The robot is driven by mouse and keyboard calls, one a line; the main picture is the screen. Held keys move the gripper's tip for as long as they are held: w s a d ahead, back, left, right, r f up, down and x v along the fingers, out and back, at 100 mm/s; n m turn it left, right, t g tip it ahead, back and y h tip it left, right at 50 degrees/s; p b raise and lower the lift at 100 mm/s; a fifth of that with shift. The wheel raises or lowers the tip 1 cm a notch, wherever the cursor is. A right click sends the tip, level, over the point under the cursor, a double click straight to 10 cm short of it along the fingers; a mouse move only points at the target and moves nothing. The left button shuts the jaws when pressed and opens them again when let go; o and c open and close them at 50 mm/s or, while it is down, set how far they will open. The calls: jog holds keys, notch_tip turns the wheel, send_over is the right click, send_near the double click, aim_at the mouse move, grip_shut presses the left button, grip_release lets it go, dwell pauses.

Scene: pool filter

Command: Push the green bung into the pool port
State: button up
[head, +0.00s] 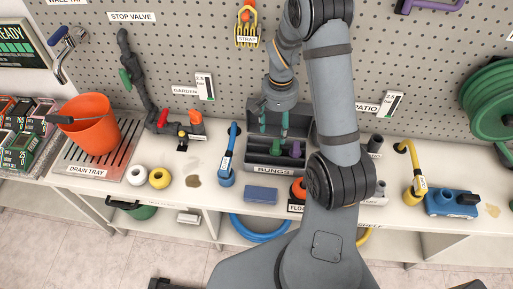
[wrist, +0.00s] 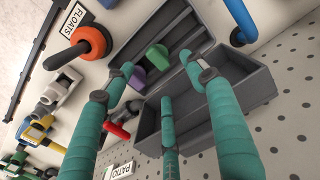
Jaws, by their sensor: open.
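The green bung (head: 277,147) stands in the grey bungs tray (head: 265,168), beside a purple bung (head: 295,150). In the wrist view the green bung (wrist: 157,56) shows beyond my fingers, with the purple bung (wrist: 137,77) close by. My gripper (head: 274,130) has teal fingers, spread open and empty, above the tray and close to the green bung. In the wrist view the fingers (wrist: 160,76) are apart around the line to the bung, with no clear contact. I cannot identify the pool port in either view.
A blue upright tool (head: 227,170) stands left of the tray, and a blue block (head: 261,195) lies in front. A blue pump-like unit (head: 452,203) stands far right. The perforated wall (head: 200,60) rises behind.

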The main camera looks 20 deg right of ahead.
aim_at(276, 144)
notch_tip(276, 144, down, 5)
jog(key=shift+s+d+r+p, duration=0.1)
jog(key=shift+d+p, duration=0.05)
jog(key=shift+p, duration=0.15)
notch_tip(276, 144, down, 4)
jog(key=shift+s+d+p, duration=0.1)
jog(key=shift+p, duration=0.75)
jog(key=shift+f, duration=0.65)
jog(key=c, duration=1.1)
jog(key=shift+c, duration=0.2)
